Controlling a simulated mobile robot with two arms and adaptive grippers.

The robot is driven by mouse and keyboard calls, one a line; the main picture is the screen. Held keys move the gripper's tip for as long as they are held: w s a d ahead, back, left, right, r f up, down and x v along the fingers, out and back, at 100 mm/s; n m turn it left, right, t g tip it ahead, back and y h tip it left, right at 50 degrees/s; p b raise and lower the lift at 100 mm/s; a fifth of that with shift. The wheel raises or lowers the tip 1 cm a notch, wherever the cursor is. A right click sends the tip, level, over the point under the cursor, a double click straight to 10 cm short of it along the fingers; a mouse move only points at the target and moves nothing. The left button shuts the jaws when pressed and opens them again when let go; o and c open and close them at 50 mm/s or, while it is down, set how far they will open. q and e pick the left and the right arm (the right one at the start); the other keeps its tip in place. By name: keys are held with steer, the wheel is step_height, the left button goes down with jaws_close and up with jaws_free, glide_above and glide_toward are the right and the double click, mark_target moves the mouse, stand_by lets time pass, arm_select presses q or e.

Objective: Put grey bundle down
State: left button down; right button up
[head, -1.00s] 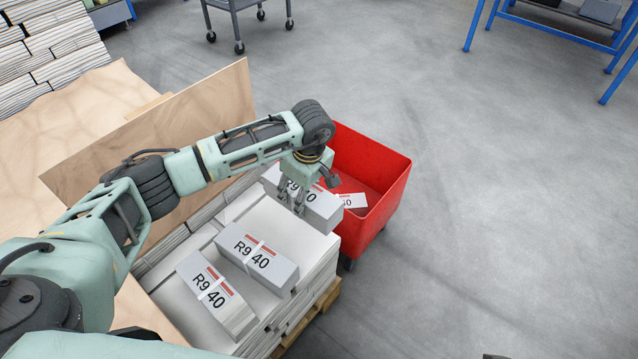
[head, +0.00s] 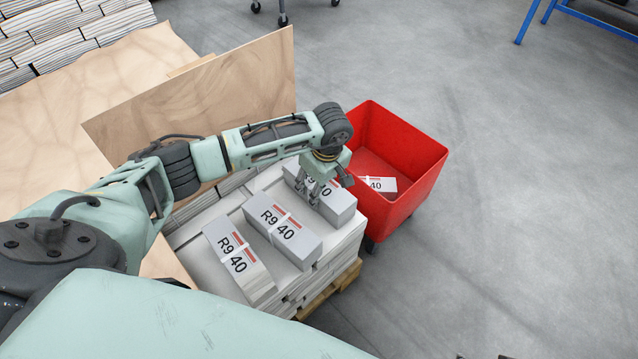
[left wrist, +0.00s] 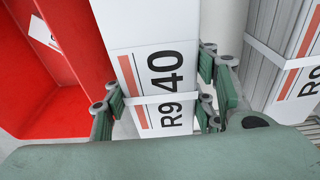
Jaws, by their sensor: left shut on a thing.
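My left gripper (head: 312,192) is shut on a grey bundle (head: 339,207) with a white band, red stripes and "R9 40" print. It holds the bundle at the stack's far right corner, beside the red cart. In the left wrist view the fingers (left wrist: 160,98) stand on both sides of this bundle (left wrist: 125,68). The head view does not settle whether its underside touches the stack (head: 322,262). Two like bundles lie on the stack: one in the middle (head: 304,247) and one nearer left (head: 258,283). My right gripper is not in view.
A red cart (head: 418,175) stands close to the stack's right side, with a labelled bundle (head: 378,184) inside. A tan board (head: 215,95) rises behind the stack. A wooden pallet (head: 330,290) is underneath. Open grey floor lies to the right.

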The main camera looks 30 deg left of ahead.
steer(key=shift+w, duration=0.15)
arm_select(q)
steer(key=c, duration=0.7)
jaws_free()
steer(key=shift+c, duration=0.2)
steer(key=shift+r, duration=0.25)
steer(key=r, duration=0.2)
steer(key=r+p, duration=0.1)
steer(key=r, duration=0.2)
steer(key=d+r+p, duration=0.1)
steer(key=r, duration=0.2)
steer(key=shift+s+d+r, duration=0.1)
steer(key=shift+s+r, duration=0.1)
steer(key=shift+s+d+r, duration=0.1)
steer(key=shift+d+r, duration=0.1)
steer(key=shift+r, duration=1.35)
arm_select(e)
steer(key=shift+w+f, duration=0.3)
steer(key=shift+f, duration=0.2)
arm_select(q)
steer(key=shift+s+f, duration=0.1)
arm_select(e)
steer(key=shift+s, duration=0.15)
